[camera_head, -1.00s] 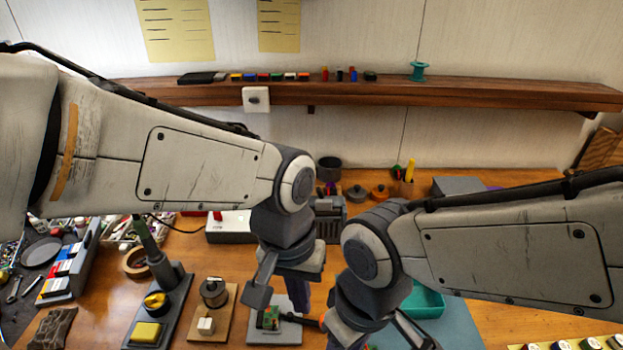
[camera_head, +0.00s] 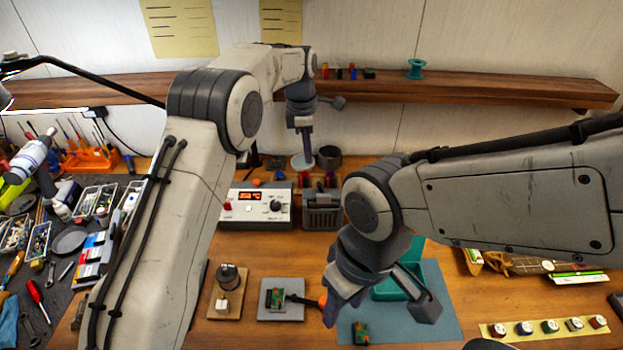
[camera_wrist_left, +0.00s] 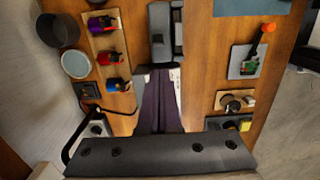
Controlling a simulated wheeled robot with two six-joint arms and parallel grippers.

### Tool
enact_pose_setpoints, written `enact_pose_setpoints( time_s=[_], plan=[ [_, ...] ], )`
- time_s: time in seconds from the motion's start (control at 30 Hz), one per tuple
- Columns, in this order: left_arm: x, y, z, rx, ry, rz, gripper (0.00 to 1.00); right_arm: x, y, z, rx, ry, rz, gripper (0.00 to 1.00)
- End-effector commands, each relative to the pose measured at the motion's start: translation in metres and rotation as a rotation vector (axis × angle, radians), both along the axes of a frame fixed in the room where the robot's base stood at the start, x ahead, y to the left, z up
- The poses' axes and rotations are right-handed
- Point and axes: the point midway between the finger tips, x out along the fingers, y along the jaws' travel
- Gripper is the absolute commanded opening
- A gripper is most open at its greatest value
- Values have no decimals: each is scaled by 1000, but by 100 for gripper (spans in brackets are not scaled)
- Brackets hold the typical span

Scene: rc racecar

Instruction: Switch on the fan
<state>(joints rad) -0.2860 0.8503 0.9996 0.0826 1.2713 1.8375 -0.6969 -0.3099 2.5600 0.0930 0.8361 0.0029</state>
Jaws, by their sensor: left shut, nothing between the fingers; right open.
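I cannot make out a fan for certain in either view. My left gripper (camera_head: 304,152) is shut and empty, pointing down behind the control box (camera_head: 256,207) with its red display and black knob. In the left wrist view its dark purple fingers (camera_wrist_left: 160,105) sit together at the middle. A dark base with a yellow part (camera_wrist_left: 240,124) shows at the right of that view; my left arm hides it in the head view. My right gripper (camera_head: 382,305) is open over the teal tray and blue-grey mat, with nothing held.
A motor-like part on a wooden base (camera_head: 227,282) and a grey plate with a green circuit board (camera_head: 281,300) stand at front centre. A dark vise-like block (camera_head: 322,210) is beside the control box. The wooden shelf (camera_head: 480,90) spans the wall behind.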

Motion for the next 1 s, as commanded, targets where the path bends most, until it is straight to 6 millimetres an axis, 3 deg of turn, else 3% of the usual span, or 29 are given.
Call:
enact_pose_setpoints(
  time_s=[0.27, 0.7, 1.0],
  plan=[
    [0, -1, -7, 0, 0, -3, 0, 0, 0, 3, 0, 0, 0, 50],
    [-1, -7, -79, 1, 2, -5, 0, 0, 0, 28, 0, 0, 3, 50],
    [0, -9, -99, -1, -2, -5, 0, 0, 0, 33, 0, 0, 5, 50]
  ],
)
